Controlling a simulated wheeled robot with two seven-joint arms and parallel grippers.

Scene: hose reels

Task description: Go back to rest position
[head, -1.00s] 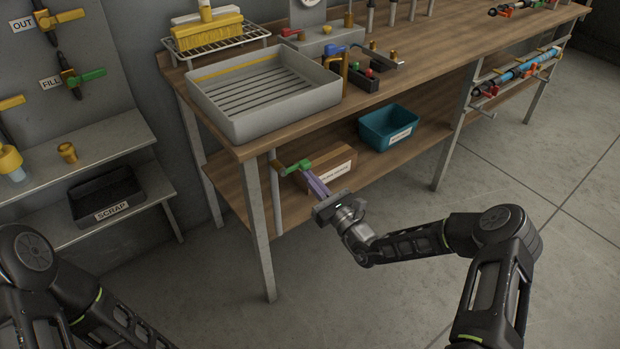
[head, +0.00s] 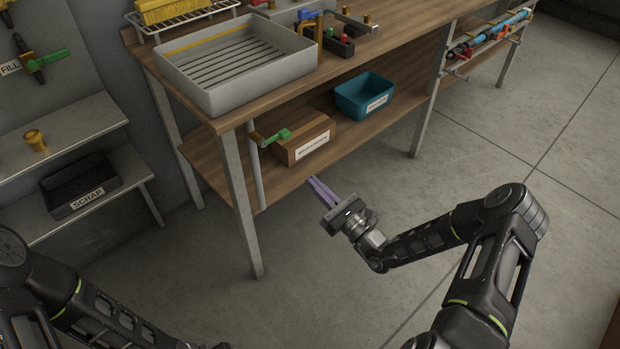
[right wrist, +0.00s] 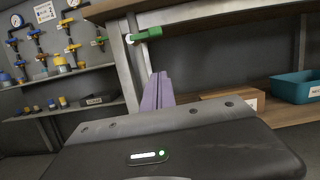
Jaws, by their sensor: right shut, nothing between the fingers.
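My right gripper (head: 322,190) is in front of the workbench's lower shelf, its purple fingers together with nothing between them. The fingers also show in the right wrist view (right wrist: 157,92), pointing toward the bench leg. They are apart from the green-handled valve (head: 277,136), which sits on a grey upright pipe (head: 256,170) at the bench's front left corner. The valve also shows in the right wrist view (right wrist: 146,35). My left arm shows at the lower left of the head view; its gripper is out of the picture.
The workbench (head: 225,122) carries a grey slatted basin (head: 225,92). Its lower shelf holds a cardboard box (head: 291,146) and a teal bin (head: 364,97). A black scrap bin (head: 80,188) stands on shelves at the left. The floor right of the bench is clear.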

